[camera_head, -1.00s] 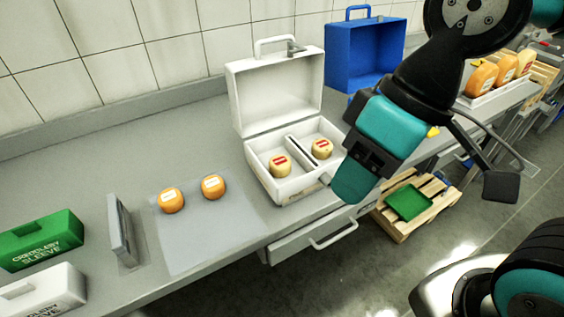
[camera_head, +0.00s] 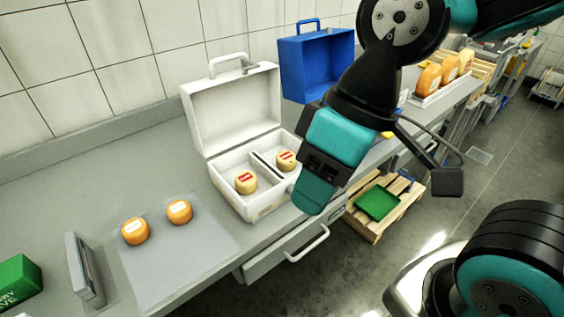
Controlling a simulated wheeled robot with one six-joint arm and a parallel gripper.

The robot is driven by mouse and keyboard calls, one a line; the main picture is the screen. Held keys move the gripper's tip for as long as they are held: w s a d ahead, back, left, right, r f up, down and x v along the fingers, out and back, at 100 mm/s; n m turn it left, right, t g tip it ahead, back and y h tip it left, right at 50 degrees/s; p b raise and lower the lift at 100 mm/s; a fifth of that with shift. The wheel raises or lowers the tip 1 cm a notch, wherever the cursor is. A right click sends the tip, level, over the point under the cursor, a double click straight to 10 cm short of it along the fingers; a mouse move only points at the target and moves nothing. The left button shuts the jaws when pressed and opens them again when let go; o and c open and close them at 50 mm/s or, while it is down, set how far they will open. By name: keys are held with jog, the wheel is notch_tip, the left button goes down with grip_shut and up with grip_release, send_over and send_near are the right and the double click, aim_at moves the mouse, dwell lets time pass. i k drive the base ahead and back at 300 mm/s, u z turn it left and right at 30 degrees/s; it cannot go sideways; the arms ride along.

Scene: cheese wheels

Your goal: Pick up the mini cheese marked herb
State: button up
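Two small orange cheeses with pale labels, a left one (camera_head: 135,231) and a right one (camera_head: 179,211), sit on a grey mat (camera_head: 185,262). Two paler yellow cheeses with red labels, one (camera_head: 246,182) in the left and one (camera_head: 286,161) in the right compartment, sit in an open white case (camera_head: 262,205). The label words are too small to read, so I cannot tell which is herb. My gripper end (camera_head: 315,195) points down in front of the case's right side, apart from the orange cheeses. Its fingers are not clear, and I see nothing held.
A blue case (camera_head: 317,67) stands behind. A grey upright slab (camera_head: 84,268) and a green box (camera_head: 14,283) are at the left. Large orange cheeses (camera_head: 429,79) stand on a tray at the back right. A pallet with a green tray (camera_head: 377,203) is on the floor.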

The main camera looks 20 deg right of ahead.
aim_at(286, 160)
jog(key=k, duration=0.5)
jog(key=z, duration=1.4)
jog(key=i, duration=1.25)
jog(key=u, duration=2.5)
